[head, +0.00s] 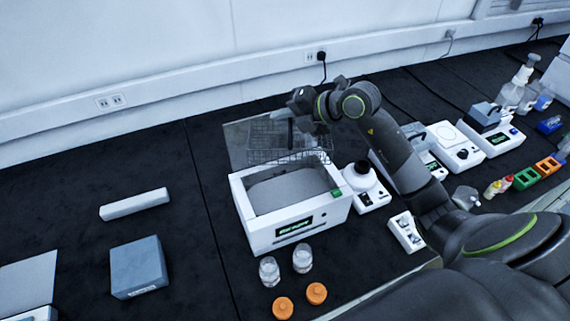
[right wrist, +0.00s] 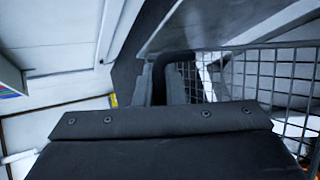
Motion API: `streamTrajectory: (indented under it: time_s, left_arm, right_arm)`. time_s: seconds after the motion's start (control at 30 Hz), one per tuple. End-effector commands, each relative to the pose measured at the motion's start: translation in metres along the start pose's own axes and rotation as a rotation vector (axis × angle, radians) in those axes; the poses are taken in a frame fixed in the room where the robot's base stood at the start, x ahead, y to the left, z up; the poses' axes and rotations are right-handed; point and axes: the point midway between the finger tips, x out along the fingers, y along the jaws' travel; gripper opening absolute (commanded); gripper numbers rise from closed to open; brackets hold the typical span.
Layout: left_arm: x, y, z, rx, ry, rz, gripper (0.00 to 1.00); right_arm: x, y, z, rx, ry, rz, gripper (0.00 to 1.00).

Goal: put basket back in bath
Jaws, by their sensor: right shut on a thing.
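The wire basket (head: 262,138) is above the far edge of the white bath (head: 242,222), in front of an upright grey panel. Its mesh also fills the right side of the right wrist view (right wrist: 285,75). My right gripper (head: 291,122) is shut on the basket, at what looks like its dark handle (right wrist: 178,58). The bath has a grey interior, a lit green display on its front, and no basket inside. The gap between basket and bath is hard to judge. My left gripper is in neither view.
Two clear beakers (head: 269,270) and two orange-capped items (head: 283,307) stand in front of the bath. A small white device (head: 372,200) is close on its right. A blue-grey box (head: 138,267) and a white bar (head: 134,204) lie left, with clear bench between.

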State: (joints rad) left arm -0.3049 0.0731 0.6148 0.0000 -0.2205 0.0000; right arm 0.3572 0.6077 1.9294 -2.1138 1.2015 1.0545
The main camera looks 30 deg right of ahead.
Motion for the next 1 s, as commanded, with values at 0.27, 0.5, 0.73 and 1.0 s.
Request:
streamTrajectory:
  time_s: [0.27,0.5,0.73,1.0]
  left_arm:
    - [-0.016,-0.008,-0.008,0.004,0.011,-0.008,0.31]
    - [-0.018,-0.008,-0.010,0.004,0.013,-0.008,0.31]
    - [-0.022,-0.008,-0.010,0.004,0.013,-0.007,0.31]
    - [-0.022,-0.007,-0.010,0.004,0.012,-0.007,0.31]
  right_arm:
    - [0.035,-0.056,-0.015,0.004,0.002,0.001,0.00]
    - [0.047,-0.075,-0.019,0.000,0.001,0.002,0.00]
    - [0.063,-0.101,-0.026,0.001,0.001,0.002,0.00]
    - [0.065,-0.103,-0.026,-0.003,0.000,0.003,0.00]
